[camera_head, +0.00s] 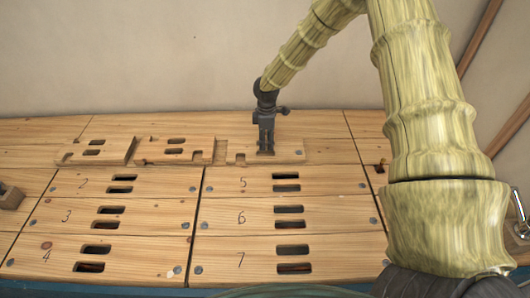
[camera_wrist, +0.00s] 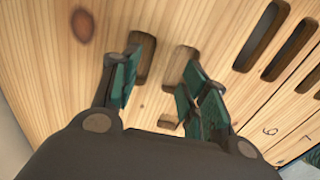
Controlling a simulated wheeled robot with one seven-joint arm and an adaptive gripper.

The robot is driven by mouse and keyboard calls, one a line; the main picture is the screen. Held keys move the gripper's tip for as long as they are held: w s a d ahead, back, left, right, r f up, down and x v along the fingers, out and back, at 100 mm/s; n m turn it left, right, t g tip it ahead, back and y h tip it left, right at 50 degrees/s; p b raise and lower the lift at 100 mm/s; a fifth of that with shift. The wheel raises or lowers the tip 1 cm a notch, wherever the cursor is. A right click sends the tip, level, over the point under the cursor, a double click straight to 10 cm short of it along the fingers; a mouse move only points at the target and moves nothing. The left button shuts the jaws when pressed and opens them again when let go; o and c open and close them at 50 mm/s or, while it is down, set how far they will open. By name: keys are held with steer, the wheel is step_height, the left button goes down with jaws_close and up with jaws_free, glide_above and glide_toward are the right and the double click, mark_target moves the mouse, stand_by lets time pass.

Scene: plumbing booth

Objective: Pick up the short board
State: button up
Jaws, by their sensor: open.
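Three short, loose wooden boards lie in a row at the back of the bench in the head view: a left one (camera_head: 72,156), a middle one (camera_head: 148,154) and a right one (camera_head: 293,150). Each has notched edges. My gripper (camera_head: 265,150) points down at the right board, covering part of it. In the wrist view my open gripper (camera_wrist: 162,62) has its two teal fingers at the two slots of this board (camera_wrist: 50,65), on either side of the wood between them. I cannot tell how deep the fingertips reach. Nothing is held.
Fixed planks numbered 2 to 7, such as plank 6 (camera_head: 345,215), cover the front, each with two slots and screws. A small wooden block (camera_head: 9,197) sits at the left edge. A plain wall (camera_head: 150,60) rises behind the bench.

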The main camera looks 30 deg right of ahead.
steer(key=shift+w+f+b, duration=0.1)
steer(key=shift+f+b, duration=1)
steer(key=shift+f, duration=0.65)
jaws_close()
